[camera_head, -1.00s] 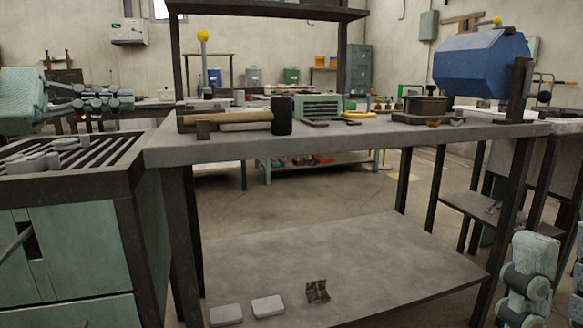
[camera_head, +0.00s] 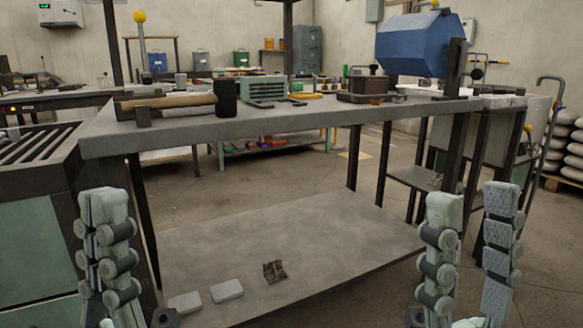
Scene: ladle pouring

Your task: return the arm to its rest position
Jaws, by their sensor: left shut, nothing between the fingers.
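My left gripper (camera_head: 104,195) is at the lower left in the head view, pale green with dark joints. It points up, is shut with nothing between its fingers, and shows in front of the workbench's left legs. My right gripper (camera_head: 472,195) is at the lower right, also pointing up. Its two fingers stand apart with empty space between them, so it is open. The lower parts of both arms are cut off by the bottom edge. No ladle shows in this view.
A slatted-top cabinet (camera_head: 35,235) stands left. Open floor (camera_head: 330,175) shows behind.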

